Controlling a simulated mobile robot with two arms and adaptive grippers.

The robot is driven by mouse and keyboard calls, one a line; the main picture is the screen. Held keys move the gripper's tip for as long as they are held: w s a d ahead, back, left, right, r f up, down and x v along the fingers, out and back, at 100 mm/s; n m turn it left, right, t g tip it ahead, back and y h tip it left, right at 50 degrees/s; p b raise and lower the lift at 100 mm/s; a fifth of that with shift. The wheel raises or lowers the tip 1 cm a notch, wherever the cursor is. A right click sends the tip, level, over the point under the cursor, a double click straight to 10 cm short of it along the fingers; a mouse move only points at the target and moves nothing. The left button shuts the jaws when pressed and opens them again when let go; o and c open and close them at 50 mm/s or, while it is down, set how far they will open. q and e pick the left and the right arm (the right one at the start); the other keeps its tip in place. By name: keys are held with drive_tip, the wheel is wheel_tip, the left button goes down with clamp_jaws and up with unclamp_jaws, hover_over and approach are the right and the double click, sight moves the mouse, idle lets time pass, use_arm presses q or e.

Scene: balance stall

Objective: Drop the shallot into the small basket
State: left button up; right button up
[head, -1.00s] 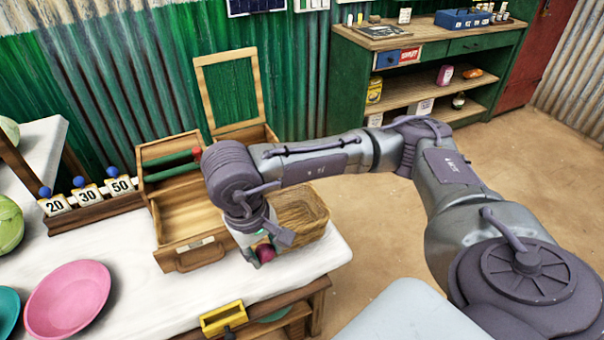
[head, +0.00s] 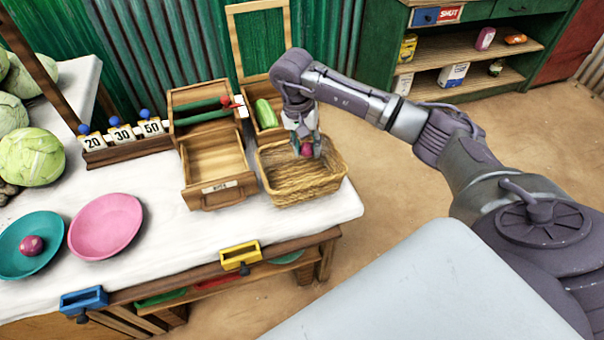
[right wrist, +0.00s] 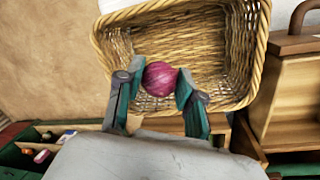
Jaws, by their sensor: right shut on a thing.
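The purple-red shallot (head: 307,149) is between the fingers of my right gripper (head: 305,146), which is shut on it. In the right wrist view the shallot (right wrist: 160,79) shows between the two fingertips (right wrist: 160,88), over the basket's inside. The small woven basket (head: 335,185) stands at the right end of the white table, and its rim (right wrist: 97,45) shows in the right wrist view. The shallot appears above the basket's opening at its far side. The exact height is hard to tell. My left gripper is not in view.
An open wooden drawer (head: 218,195) stands left of the basket. A wooden box with a raised lid (head: 262,90) and a green cucumber (head: 266,113) is behind. Pink (head: 105,227) and teal (head: 22,262) plates lie at left; the teal one holds another purple-red bulb.

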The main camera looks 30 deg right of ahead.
wheel_tip(320, 180, down, 2)
drive_tip(key=shift+f+b, duration=0.2)
drive_tip(key=shift+b, duration=0.25)
drive_tip(key=shift+f, duration=0.2)
drive_tip(key=o, duration=1)
drive_tip(key=shift+r, duration=0.2)
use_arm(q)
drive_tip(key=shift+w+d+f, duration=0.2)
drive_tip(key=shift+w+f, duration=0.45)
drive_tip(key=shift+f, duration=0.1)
use_arm(e)
wheel_tip(320, 180, up, 12)
drive_tip(key=w+a, duration=0.1)
drive_tip(key=shift+a+f, duration=0.15)
drive_tip(key=shift+f, duration=0.1)
drive_tip(key=shift+w, duration=0.1)
